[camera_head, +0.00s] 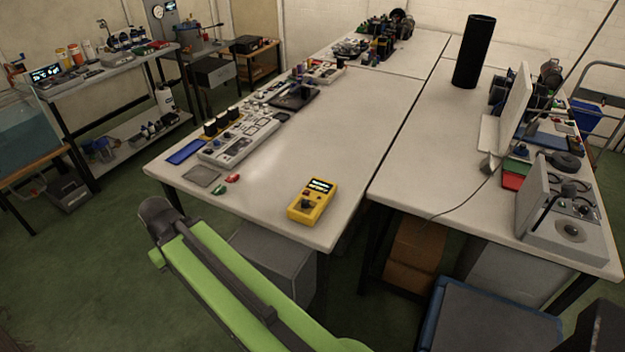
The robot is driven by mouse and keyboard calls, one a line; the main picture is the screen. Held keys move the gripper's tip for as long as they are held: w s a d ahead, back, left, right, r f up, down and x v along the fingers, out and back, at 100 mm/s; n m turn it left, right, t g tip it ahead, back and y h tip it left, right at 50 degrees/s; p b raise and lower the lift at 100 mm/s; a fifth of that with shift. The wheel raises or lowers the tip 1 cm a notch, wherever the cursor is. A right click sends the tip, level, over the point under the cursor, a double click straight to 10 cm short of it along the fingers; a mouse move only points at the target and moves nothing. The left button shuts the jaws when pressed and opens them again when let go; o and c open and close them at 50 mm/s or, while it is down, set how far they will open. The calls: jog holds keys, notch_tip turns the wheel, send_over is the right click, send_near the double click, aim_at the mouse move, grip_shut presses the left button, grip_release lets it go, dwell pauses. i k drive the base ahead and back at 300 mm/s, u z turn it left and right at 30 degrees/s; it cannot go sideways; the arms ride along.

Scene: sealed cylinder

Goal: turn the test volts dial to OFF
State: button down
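A yellow handheld tester (312,202) lies on the near end of the middle table, close to its front edge. It has a lit display (320,186) at its far end and a dark dial (307,204) on its face. The dial's labels and pointer are too small to read, so I cannot tell its setting or whether it is the test volts dial. My green arm (225,275) reaches up from the bottom, left of and nearer than the tester, apart from it. I cannot make out my gripper's fingers anywhere in view.
Small red (233,178) and green (219,190) items lie left of the tester, by a long grey panel (240,142). The table around the tester is clear. A grey instrument with knobs (565,215) stands on the right table. A blue-edged dark box (490,318) stands front right.

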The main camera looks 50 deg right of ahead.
aim_at(305, 203)
jog(key=z, duration=1.4)
